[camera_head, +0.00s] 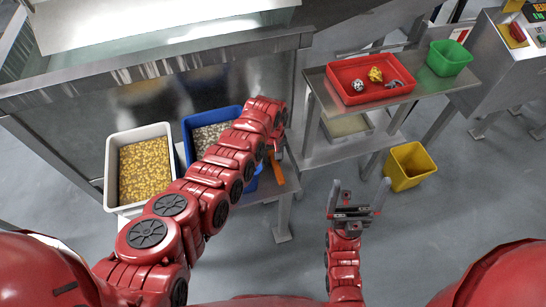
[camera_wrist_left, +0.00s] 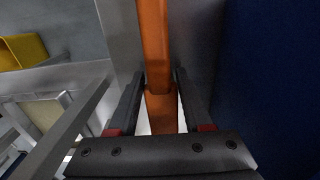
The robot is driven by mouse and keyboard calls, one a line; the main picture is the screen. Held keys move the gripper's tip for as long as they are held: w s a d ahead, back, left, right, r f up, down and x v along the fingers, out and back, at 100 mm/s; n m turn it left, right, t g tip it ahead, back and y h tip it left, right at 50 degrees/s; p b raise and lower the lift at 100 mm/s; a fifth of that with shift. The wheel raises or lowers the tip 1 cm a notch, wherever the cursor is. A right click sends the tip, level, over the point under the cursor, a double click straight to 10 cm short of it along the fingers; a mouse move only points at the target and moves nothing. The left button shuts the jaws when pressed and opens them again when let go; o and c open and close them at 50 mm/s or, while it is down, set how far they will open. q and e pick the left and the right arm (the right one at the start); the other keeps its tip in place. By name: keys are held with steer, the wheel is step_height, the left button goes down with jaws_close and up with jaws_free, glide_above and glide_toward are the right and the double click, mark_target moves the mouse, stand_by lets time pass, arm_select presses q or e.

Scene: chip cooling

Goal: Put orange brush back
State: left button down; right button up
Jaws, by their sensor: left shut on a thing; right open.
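The orange brush (camera_head: 276,170) shows in the head view as an orange handle beside the blue bin, near the right end of the low metal table. In the left wrist view the orange handle (camera_wrist_left: 154,60) runs between the two fingers. My left gripper (camera_head: 274,150) is shut on it; in the wrist view its fingers (camera_wrist_left: 155,92) sit on both sides of the handle. The brush's other parts are hidden. My right gripper (camera_head: 355,200) is open and empty above the floor.
A blue bin (camera_head: 190,145) and a white bin (camera_head: 110,170) hold chips. A red tray (camera_head: 334,80) with small items and a green bin (camera_head: 449,57) stand on a metal cart (camera_head: 345,112). A yellow bin (camera_head: 409,166) is on the floor.

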arm_select(q)
steer(key=shift+f, duration=0.15)
steer(key=shift+c, duration=1.6)
jaws_free()
step_height(320, 180, up, 12)
steer(key=shift+r+b, duration=0.25)
steer(key=shift+b, duration=0.05)
